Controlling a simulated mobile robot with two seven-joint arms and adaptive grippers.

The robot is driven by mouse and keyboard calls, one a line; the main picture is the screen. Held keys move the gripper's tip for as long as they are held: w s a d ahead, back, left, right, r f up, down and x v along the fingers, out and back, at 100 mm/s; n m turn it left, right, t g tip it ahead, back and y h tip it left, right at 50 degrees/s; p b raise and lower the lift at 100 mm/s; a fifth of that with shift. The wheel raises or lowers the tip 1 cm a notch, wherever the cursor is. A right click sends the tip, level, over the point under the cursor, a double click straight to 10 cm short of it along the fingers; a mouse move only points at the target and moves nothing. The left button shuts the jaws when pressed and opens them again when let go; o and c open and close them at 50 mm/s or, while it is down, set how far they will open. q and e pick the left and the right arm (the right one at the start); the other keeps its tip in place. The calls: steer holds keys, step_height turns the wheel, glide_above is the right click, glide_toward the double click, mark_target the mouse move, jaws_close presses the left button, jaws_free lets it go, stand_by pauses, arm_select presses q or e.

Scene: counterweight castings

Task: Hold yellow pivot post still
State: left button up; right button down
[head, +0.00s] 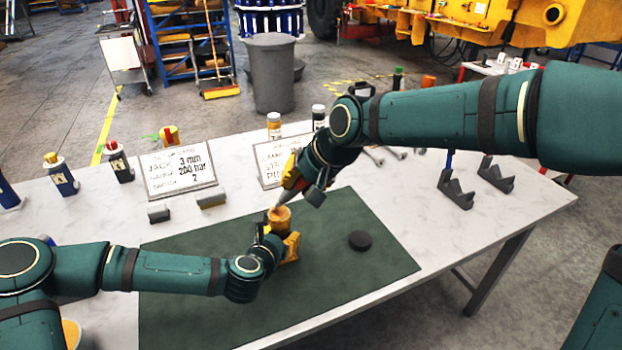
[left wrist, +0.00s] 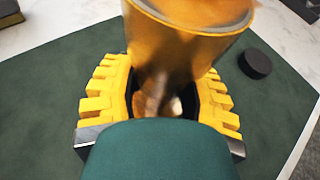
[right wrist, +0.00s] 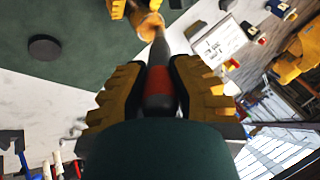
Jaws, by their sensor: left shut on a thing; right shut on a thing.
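The yellow pivot post (head: 279,215) stands on the green mat (head: 200,270) in the head view, with its round orange-yellow top showing. My left gripper (head: 280,243) is shut on the post low down; in the left wrist view the post (left wrist: 190,38) rises between the yellow-padded fingers (left wrist: 158,95). My right gripper (head: 298,180) is shut on a dark pointed tool with a red band (right wrist: 160,78). The tool slants down and its tip is at the post's top (right wrist: 150,24); I cannot tell whether it touches. The post's lower part is partly hidden by my left fingers.
A black disc (head: 360,240) lies on the mat right of the post. Behind it stand sign boards (head: 178,168), small grey blocks (head: 211,199), bottles (head: 274,126) and dark V-shaped stands (head: 456,193).

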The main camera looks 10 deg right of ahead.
step_height(320, 180, up, 8)
steer(key=a, duration=0.2)
steer(key=shift+s+r, duration=0.15)
steer(key=shift+s, duration=0.15)
stand_by(0.4)
steer(key=shift+a, duration=0.1)
arm_select(q)
steer(key=o, duration=1.3)
steer(key=shift+o, duration=0.2)
steer(key=v, duration=0.7)
steer(key=shift+s+a, duration=0.1)
steer(key=shift+s, duration=0.1)
